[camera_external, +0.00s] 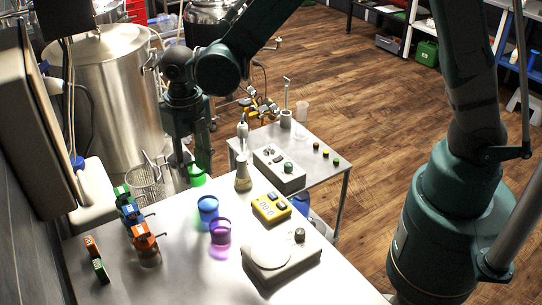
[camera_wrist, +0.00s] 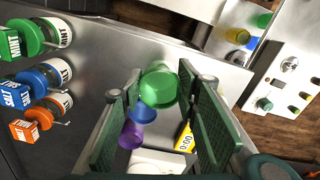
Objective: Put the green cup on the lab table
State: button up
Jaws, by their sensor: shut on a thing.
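The green cup (camera_external: 196,179) is at the tips of my gripper (camera_external: 192,168), near the far edge of the metal table (camera_external: 190,275). In the wrist view the green cup (camera_wrist: 158,88) sits between the two fingers of my gripper (camera_wrist: 168,84), which is shut on it. I cannot tell how far the cup is above the tabletop. A second, smaller metal table (camera_external: 312,172) stands beyond to the right. The frames do not show which one is called the lab table.
A blue cup (camera_external: 207,208) and a purple cup (camera_external: 220,231) stand on the near table. A flask (camera_external: 243,176), a yellow meter (camera_external: 270,207) and a white scale (camera_external: 270,252) are to the right. Labelled bottles (camera_external: 142,238) stand left. A control box (camera_external: 279,168) occupies the smaller table.

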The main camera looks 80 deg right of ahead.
aim_at(196, 182)
jog(key=shift+f, duration=0.5)
jog(key=shift+f, duration=2.1)
jog(key=shift+f+b, duration=0.15)
jog(key=shift+b, duration=0.15)
jog(key=o, duration=0.9)
jog(key=shift+r, duration=0.2)
jog(key=shift+r+p, duration=0.5)
jog(key=shift+r, duration=5.5)
